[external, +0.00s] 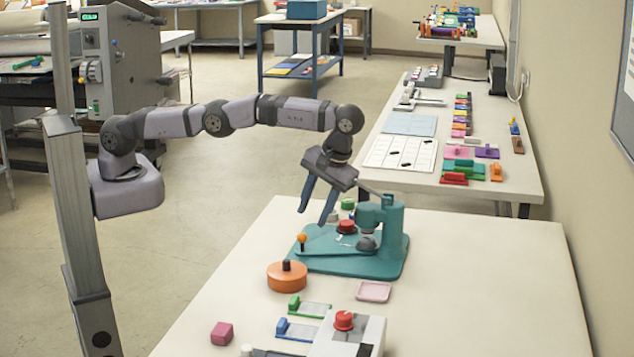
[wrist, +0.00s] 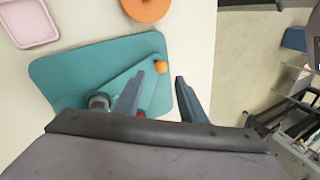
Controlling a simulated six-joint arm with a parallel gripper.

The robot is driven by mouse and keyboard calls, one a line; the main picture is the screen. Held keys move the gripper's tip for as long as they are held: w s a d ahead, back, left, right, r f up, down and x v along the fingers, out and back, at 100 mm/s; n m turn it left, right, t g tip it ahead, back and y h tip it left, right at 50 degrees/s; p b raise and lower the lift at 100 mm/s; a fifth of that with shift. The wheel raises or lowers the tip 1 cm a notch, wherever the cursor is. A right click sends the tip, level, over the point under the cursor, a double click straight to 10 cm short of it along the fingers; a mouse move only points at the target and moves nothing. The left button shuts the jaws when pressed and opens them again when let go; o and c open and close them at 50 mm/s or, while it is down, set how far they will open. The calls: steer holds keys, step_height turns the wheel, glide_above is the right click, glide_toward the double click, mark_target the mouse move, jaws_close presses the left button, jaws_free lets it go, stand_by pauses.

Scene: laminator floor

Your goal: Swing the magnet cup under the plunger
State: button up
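The teal press (external: 392,240) stands on the near table. A grey plunger (external: 368,224) hangs from its head, with a grey cup-like part (external: 367,242) directly below. A red round part (external: 346,227) sits left of the plunger. I cannot tell which of these is the magnet cup. A flat teal swing arm (external: 325,241) carries an upright orange knob (external: 302,238), also seen in the wrist view (wrist: 160,67). My gripper (external: 313,217) is open and empty above the knob. In the wrist view, the knob shows between and beyond my fingers (wrist: 159,77), apparently not touching.
An orange round container (external: 287,277) with a black knob stands just in front of the press. A pink tray (external: 373,291) lies front right of it. Green and white pieces (external: 347,205) stand behind the swing arm. The table's right side is clear.

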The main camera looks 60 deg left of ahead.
steer(key=shift+d+r, duration=0.1)
steer(key=shift+r, duration=0.2)
stand_by(0.4)
steer(key=a+r+m+h, duration=0.2)
steer(key=a, duration=0.8)
steer(key=a+r+m+h, duration=0.2)
steer(key=a+m, duration=0.1)
steer(key=a, duration=0.8)
steer(key=s+a+f+t, duration=0.1)
steer(key=s+a, duration=0.7)
steer(key=a, duration=0.1)
steer(key=s+a+f+t, duration=0.1)
steer(key=s+a+f, duration=0.25)
steer(key=s, duration=0.55)
step_height(320, 180, down, 16)
steer(key=b, duration=1.5)
steer(key=shift+w+a+r+b, duration=0.25)
steer(key=shift+w+a+b, duration=0.05)
steer(key=shift+a, duration=0.15)
